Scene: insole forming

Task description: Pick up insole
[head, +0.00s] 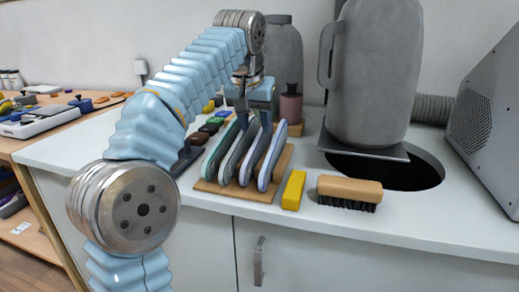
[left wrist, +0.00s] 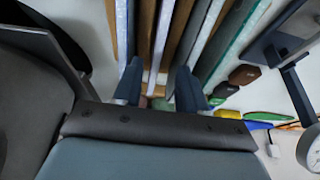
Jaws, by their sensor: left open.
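Several thin insoles stand on edge in a wooden rack (head: 236,194) on the white counter. The rightmost insole (head: 272,158) has a pale blue-white edge; the leftmost insole (head: 220,150) has a green edge. My left gripper (head: 254,118) points down over the top of the rack, its fingers apart at the upper ends of the insoles. In the left wrist view the open fingers (left wrist: 158,74) straddle a pale blue insole (left wrist: 164,34) with brown strips beside it. Contact cannot be told. My right gripper is not in view.
A yellow block (head: 293,190) and a wooden brush (head: 349,193) lie right of the rack. A large grey jug-shaped machine part (head: 375,80) stands behind, beside a dark round opening (head: 420,172). A grey machine (head: 490,115) is at far right. The counter front is clear.

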